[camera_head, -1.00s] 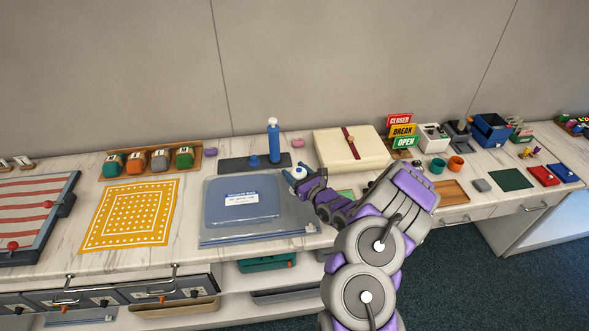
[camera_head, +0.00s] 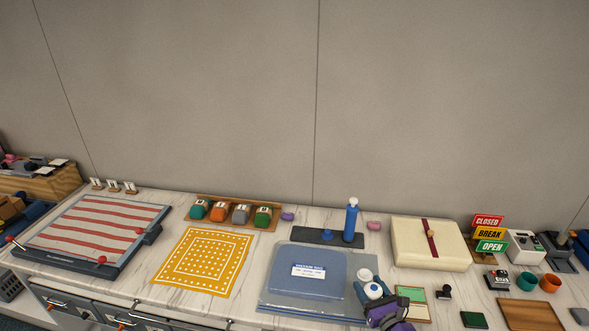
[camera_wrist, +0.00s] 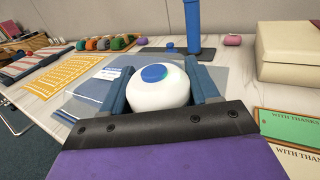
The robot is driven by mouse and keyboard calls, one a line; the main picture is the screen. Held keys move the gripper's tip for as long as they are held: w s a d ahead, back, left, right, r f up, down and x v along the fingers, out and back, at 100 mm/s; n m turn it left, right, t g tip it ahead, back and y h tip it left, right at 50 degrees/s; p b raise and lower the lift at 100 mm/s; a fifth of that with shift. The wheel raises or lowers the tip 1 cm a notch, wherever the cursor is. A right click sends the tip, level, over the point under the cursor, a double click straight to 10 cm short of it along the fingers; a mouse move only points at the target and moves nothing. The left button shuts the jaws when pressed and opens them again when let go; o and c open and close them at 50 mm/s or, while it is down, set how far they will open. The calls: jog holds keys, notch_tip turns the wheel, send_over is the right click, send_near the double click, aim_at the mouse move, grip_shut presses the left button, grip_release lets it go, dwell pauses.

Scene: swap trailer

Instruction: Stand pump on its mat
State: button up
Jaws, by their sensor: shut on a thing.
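A tall blue cylinder with a white top, which looks like the pump (camera_head: 351,220), stands upright on a dark mat (camera_head: 322,240) at the back of the counter. A small blue round piece sits beside it on the mat. The cylinder's lower part also shows in the wrist view (camera_wrist: 193,22). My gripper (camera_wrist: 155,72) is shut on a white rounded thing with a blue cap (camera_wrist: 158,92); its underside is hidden. In the head view my gripper is low in the picture, at the vacuum bag's right edge, nearer the front than the mat.
The blue vacuum bag (camera_head: 305,270) lies in front of the mat. A cream box (camera_head: 420,240) with a red band is to the right. A pink piece (camera_head: 374,225) is close to the mat's right end. A green card (camera_head: 411,294) lies right of my gripper.

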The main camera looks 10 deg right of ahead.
jog(key=w+a+r, duration=0.2)
jog(key=a+r, duration=0.3)
jog(key=r, duration=0.3)
jog(key=w+a+r+y, duration=0.1)
jog(key=w+a+r, duration=0.2)
jog(key=r, duration=0.6)
jog(key=w+a+r+n, duration=0.1)
jog(key=w+a+r, duration=0.2)
jog(key=a+r, duration=0.3)
notch_tip(320, 180, up, 3)
jog(key=shift+w+a+r+y, duration=0.2)
jog(key=shift+a+y, duration=0.1)
jog(key=shift+y, duration=0.1)
